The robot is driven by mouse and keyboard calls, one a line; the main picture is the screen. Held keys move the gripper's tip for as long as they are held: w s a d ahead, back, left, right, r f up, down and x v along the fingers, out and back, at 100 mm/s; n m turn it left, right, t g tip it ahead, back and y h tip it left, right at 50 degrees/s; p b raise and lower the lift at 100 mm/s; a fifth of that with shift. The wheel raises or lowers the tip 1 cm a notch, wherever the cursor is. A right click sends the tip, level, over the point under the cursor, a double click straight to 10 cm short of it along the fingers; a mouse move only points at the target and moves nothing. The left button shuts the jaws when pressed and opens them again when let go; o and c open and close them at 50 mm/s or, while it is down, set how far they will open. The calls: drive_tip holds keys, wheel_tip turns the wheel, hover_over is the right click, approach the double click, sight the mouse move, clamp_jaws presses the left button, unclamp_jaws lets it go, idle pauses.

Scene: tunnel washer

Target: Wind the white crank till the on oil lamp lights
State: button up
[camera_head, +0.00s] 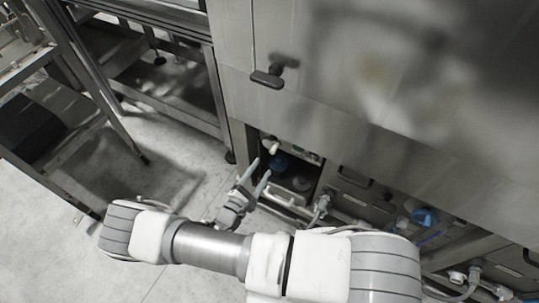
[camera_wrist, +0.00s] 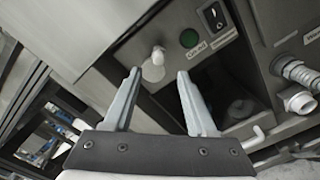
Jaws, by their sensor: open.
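The white crank (camera_wrist: 157,56) sits on the grey front panel in the wrist view, with a knob standing out from a pale round base. It also shows small in the head view (camera_head: 271,146). A round green lamp (camera_wrist: 189,38) is to its right, dark green and not visibly glowing; I cannot read its label surely. My gripper (camera_wrist: 159,73) is open and empty, its two grey fingers pointing at the panel, the crank seen between and just beyond the tips. In the head view my gripper (camera_head: 261,167) is just below the crank, apparently apart from it.
A black rocker switch (camera_wrist: 214,15) is right of the lamp. An open dark compartment (camera_head: 290,178) with a blue item lies under the panel. A pipe fitting (camera_wrist: 298,90) juts out at right. A metal frame table (camera_head: 135,75) stands left; floor between is clear.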

drive_tip(key=v, duration=0.6)
drive_tip(key=shift+s, duration=0.15)
drive_tip(key=d+r+m+g+y+p, duration=0.15)
drive_tip(key=d+r+m+g, duration=0.4)
drive_tip(key=r, duration=0.95)
drive_tip(key=d+r+m+g+p, duration=0.3)
drive_tip(key=r+m+g, duration=0.6)
drive_tip(key=r, duration=0.6)
drive_tip(key=s+d+r+m+t+y+p, duration=0.1)
drive_tip(key=s+d+r+m+y, duration=0.1)
drive_tip(key=r, duration=0.5)
drive_tip(key=s+d+r+m+t+y+p, duration=0.2)
drive_tip(key=s+d+r+y, duration=0.1)
drive_tip(key=r, duration=0.5)
drive_tip(key=s+d+r+m+t+y+p, duration=0.1)
drive_tip(key=s+d+r+m+t+y, duration=0.1)
drive_tip(key=s+r, duration=0.3)
wheel_tip(320, 180, up, 3)
drive_tip(key=shift+d+r+y+p, duration=0.15)
drive_tip(key=shift+d+y+p, duration=0.25)
drive_tip(key=shift+y, duration=0.35)
drive_tip(key=shift+w, duration=0.1)
